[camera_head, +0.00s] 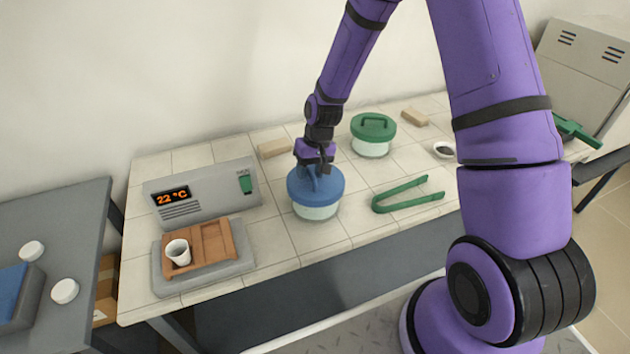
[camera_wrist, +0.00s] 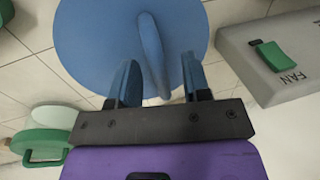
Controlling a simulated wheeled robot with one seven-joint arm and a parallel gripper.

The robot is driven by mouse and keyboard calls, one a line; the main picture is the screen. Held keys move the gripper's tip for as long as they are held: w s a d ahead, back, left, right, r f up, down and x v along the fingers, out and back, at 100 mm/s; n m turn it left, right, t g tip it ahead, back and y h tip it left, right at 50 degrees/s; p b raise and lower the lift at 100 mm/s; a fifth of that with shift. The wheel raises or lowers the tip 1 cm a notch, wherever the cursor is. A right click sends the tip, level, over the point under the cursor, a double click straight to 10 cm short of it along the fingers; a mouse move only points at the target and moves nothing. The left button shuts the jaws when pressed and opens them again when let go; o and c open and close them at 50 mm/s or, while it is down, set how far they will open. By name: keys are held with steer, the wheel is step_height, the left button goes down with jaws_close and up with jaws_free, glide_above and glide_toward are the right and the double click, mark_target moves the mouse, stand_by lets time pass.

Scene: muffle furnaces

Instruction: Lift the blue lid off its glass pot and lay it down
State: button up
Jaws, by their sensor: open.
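The blue lid (camera_head: 327,187) sits on its glass pot (camera_head: 315,212) on the tiled bench. The lid has a raised blue handle. In the wrist view the lid (camera_wrist: 92,38) fills the upper middle, and its handle (camera_wrist: 152,55) runs between my finger lines. My gripper (camera_head: 318,168) is right above the lid at its handle. In the wrist view my gripper (camera_wrist: 160,82) is open, with one finger on each side of the handle and a gap to each. The glass pot is mostly hidden under the lid in the wrist view.
A green-lidded pot (camera_head: 372,148) stands behind to the right. Green tongs (camera_head: 408,194) lie to the right. A grey unit reading 22 °C (camera_head: 215,205) and a wooden tray (camera_head: 227,240) with a white cup (camera_head: 178,252) are left. Bare tiles lie in front of the pot.

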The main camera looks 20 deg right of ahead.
steer(key=shift+f, duration=0.5)
jaws_close()
steer(key=shift+r, duration=0.1)
